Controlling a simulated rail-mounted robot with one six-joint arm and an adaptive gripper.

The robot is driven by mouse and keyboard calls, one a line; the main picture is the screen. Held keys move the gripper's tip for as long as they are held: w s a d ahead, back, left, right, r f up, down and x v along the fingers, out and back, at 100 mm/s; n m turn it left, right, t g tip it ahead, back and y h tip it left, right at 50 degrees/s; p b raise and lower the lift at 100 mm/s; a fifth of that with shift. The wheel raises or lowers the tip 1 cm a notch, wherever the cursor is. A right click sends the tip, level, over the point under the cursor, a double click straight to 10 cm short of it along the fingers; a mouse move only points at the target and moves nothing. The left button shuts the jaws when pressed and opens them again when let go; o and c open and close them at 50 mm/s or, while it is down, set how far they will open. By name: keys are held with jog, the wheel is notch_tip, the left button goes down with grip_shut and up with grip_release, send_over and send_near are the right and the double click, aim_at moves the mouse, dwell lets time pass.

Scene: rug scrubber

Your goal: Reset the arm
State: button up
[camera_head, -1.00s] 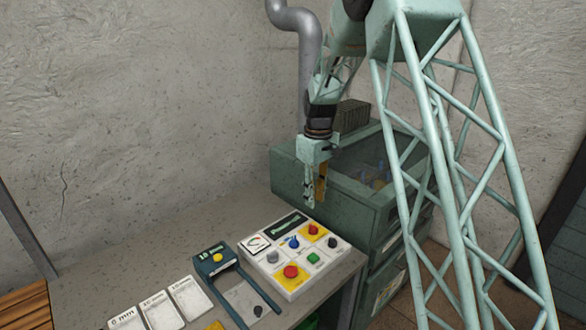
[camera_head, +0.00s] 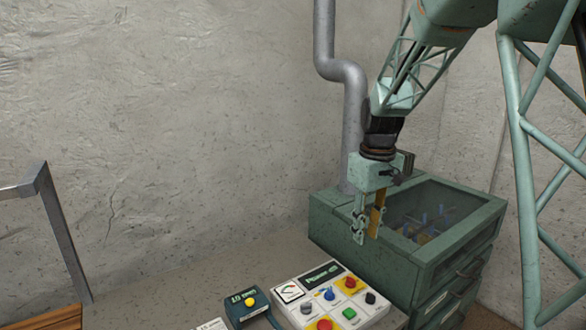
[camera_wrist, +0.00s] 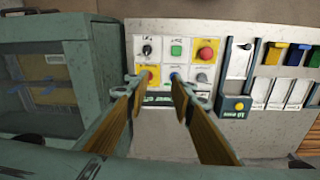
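My gripper (camera_head: 368,226) hangs pointing down at the end of my arm, above the table and in front of the green machine. In the wrist view my gripper (camera_wrist: 159,90) shows two fingers with wooden-looking inner faces, spread apart with nothing between them. Past the fingertips lies the white control panel (camera_wrist: 164,47) with coloured buttons and knobs, apart from the fingers. The panel also shows in the head view (camera_head: 330,300), below my gripper.
The green machine (camera_head: 335,232) with a glass-topped box and drawers stands close behind my gripper. A grey pipe (camera_head: 353,110) runs up the wall. A dark device with a yellow button (camera_head: 250,301) sits left of the panel. The table (camera_head: 200,285) is bare further left.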

jog(key=s+r+m+t+b, duration=0.1)
jog(key=s+r, duration=0.5)
jog(key=s, duration=0.5)
jog(key=s+r+m+t+b, duration=0.1)
jog(key=s+r, duration=0.5)
jog(key=s, duration=0.5)
jog(key=s+f+m+t+b, duration=0.1)
jog(key=s+f+m+b, duration=0.1)
jog(key=s, duration=2.3)
jog(key=shift+f+m, duration=0.25)
jog(key=shift+m, duration=0.45)
jog(key=shift+d, duration=0.1)
notch_tip(320, 180, down, 13)
jog(key=b, duration=1.3)
jog(key=shift+b, duration=0.3)
jog(key=shift+s+a, duration=0.1)
jog(key=shift+a, duration=0.1)
